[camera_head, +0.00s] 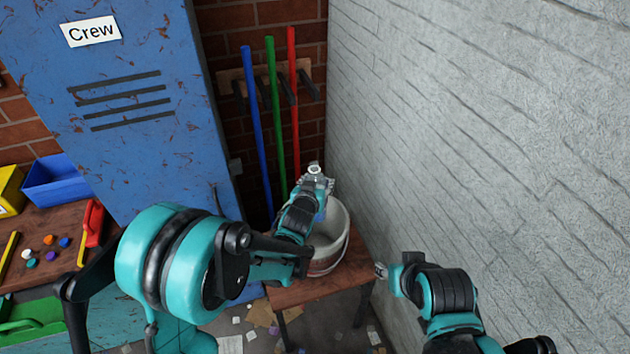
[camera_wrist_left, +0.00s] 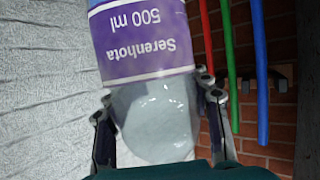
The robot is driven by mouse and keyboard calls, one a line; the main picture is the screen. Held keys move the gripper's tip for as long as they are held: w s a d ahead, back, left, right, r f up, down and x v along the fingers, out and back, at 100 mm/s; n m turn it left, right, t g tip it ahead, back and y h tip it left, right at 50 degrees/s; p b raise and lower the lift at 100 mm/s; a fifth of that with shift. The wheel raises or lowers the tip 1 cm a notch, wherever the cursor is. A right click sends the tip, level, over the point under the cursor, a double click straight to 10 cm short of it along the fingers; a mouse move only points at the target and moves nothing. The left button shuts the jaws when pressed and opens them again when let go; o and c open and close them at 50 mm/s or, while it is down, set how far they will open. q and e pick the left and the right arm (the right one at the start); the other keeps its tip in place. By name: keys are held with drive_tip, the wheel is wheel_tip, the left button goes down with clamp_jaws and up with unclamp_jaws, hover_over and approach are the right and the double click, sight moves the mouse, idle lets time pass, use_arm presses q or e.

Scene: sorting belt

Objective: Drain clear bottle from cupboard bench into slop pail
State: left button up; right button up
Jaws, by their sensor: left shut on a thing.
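My left gripper (camera_head: 314,182) is over the slop pail (camera_head: 341,232) and shut on the clear bottle. In the left wrist view, the bottle's clear section (camera_wrist_left: 158,120) lies between the fingers of the left gripper (camera_wrist_left: 162,115). Its white and purple label (camera_wrist_left: 140,40), reading "Serenhota 500 ml", appears upside down there. The mouth is out of that frame, and most of the bottle is hidden in the head view. I cannot see any liquid flowing. The pale pail stands upright, partly hidden behind my left arm. My right gripper (camera_head: 382,271) is right of the pail; its opening is unclear.
The pail stands on a small wooden bench (camera_head: 310,291) beside a pale brick wall (camera_head: 480,130). A blue locker (camera_head: 140,110) and blue, green and red poles (camera_head: 271,100) stand behind. A workbench (camera_head: 50,222) with bins is at left. Litter covers the floor.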

use_arm(q)
drive_tip(key=s+d+n+g+p, duration=0.1)
drive_tip(key=s+d+n+g+h+p, duration=0.1)
drive_tip(key=d+p, duration=0.1)
drive_tip(key=shift+s+r+n+h, duration=0.1)
drive_tip(key=shift+s+n+h, duration=0.1)
drive_tip(key=shift+n+h, duration=0.1)
drive_tip(key=s+d+f+n+g+h+b, duration=0.1)
drive_tip(key=f+n+h+b, duration=0.1)
drive_tip(key=f, duration=0.1)
drive_tip(key=s+d+f+n+g+h+b, duration=0.2)
drive_tip(key=f+b, duration=0.1)
drive_tip(key=s+d+f+n+g+h+b, duration=0.1)
drive_tip(key=d+f+n+h+b, duration=0.1)
drive_tip(key=f, duration=0.1)
drive_tip(key=shift+s+d+f+n+g+h+b, duration=0.2)
drive_tip(key=shift+f+n+g+h+b, duration=0.1)
drive_tip(key=shift+f+n+g, duration=0.1)
drive_tip(key=shift+r+n+g+h+b, duration=0.4)
drive_tip(key=shift+r+n+h+b, duration=0.95)
drive_tip(key=shift+r+n+h, duration=0.5)
drive_tip(key=shift+y, duration=0.25)
idle(1.5)
